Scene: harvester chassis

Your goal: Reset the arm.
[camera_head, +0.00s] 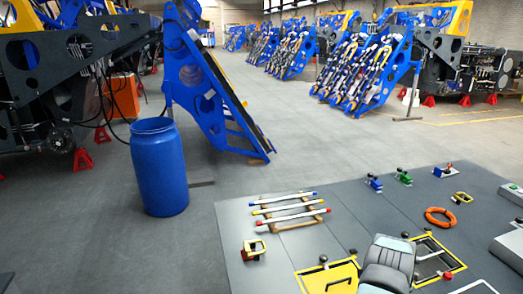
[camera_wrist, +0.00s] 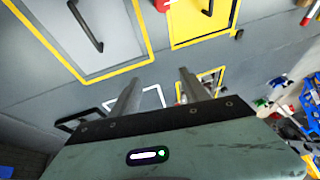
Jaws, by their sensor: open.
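My gripper (camera_wrist: 160,77) shows in the wrist view with its two grey fingers apart and nothing between them. It hangs over the grey panelled surface (camera_wrist: 150,45), clear of the framed hatches. In the head view, a grey rounded body at the lower right hides part of the table, and I cannot make out my fingers there.
The grey table (camera_head: 240,222) carries a rack of coloured rods (camera_head: 290,210), an orange ring (camera_head: 440,217), a yellow hatch (camera_head: 325,279) and several small coloured levers. A blue barrel (camera_head: 159,170) stands left of the table. A handled yellow panel (camera_wrist: 195,30) lies beyond my fingers.

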